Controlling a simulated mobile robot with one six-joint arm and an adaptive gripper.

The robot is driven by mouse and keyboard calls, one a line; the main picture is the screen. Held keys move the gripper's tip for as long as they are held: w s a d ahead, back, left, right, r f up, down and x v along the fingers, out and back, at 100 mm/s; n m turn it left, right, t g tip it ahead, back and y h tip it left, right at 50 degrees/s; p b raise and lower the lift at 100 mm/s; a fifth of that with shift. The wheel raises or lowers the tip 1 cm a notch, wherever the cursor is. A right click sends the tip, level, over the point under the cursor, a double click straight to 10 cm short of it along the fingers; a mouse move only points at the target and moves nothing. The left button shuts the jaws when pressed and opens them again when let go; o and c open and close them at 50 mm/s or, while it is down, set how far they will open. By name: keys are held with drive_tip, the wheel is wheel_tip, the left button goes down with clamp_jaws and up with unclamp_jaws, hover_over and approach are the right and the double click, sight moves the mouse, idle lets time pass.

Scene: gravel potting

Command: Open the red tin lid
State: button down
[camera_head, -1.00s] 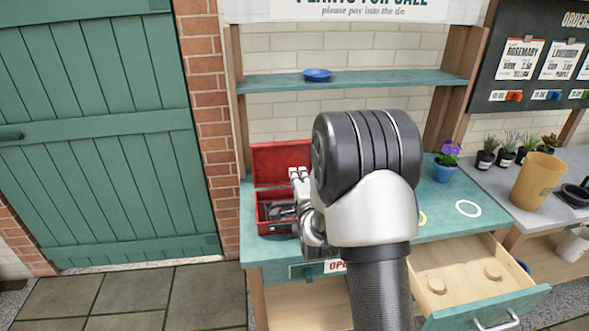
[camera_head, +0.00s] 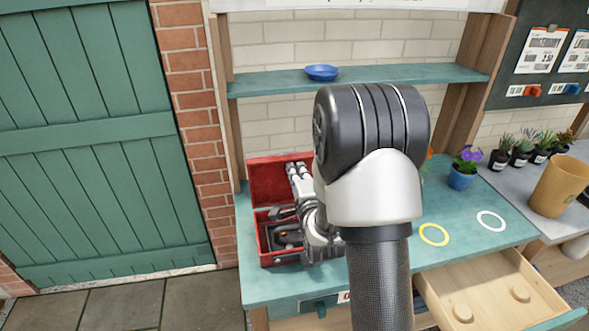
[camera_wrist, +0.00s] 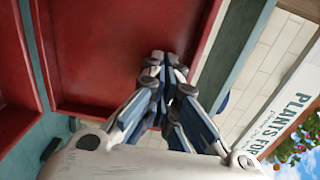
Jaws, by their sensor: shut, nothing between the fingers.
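The red tin (camera_head: 266,243) stands on the left of the teal bench with dark items inside it. Its red lid (camera_head: 268,183) is raised and leans back at the rear of the tin. My gripper (camera_head: 295,168) is shut and empty in front of the lid's inner face. In the wrist view the lid (camera_wrist: 105,45) fills the upper left, and the fingers of my gripper (camera_wrist: 165,62) overlap its edge. I cannot tell whether they touch it. My arm hides the right part of the tin.
A blue saucer (camera_head: 322,72) sits on the shelf above. A yellow ring (camera_head: 433,235) and a white ring (camera_head: 491,221) mark the bench. A purple flower in a blue pot (camera_head: 461,178) stands at the right. An open drawer (camera_head: 500,290) juts out at the front right.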

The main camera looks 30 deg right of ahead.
drive_tip(key=shift+s, duration=0.1)
drive_tip(key=w+g+p, duration=0.1)
drive_tip(key=p, duration=0.2)
drive_tip(key=g+p, duration=0.1)
drive_tip(key=p, duration=0.2)
drive_tip(key=shift+w+d+r+y, duration=0.2)
drive_tip(key=shift+w+r+y, duration=0.1)
drive_tip(key=shift+w+r, duration=0.05)
drive_tip(key=shift+w+f+g, duration=0.1)
drive_tip(key=shift+w+g, duration=0.1)
drive_tip(key=shift+g, duration=0.2)
drive_tip(key=shift+w+d+f+b, duration=0.25)
drive_tip(key=shift+w+f+b, duration=0.2)
drive_tip(key=shift+w, duration=0.15)
drive_tip(key=shift+a+r, duration=0.1)
drive_tip(key=shift+r, duration=0.05)
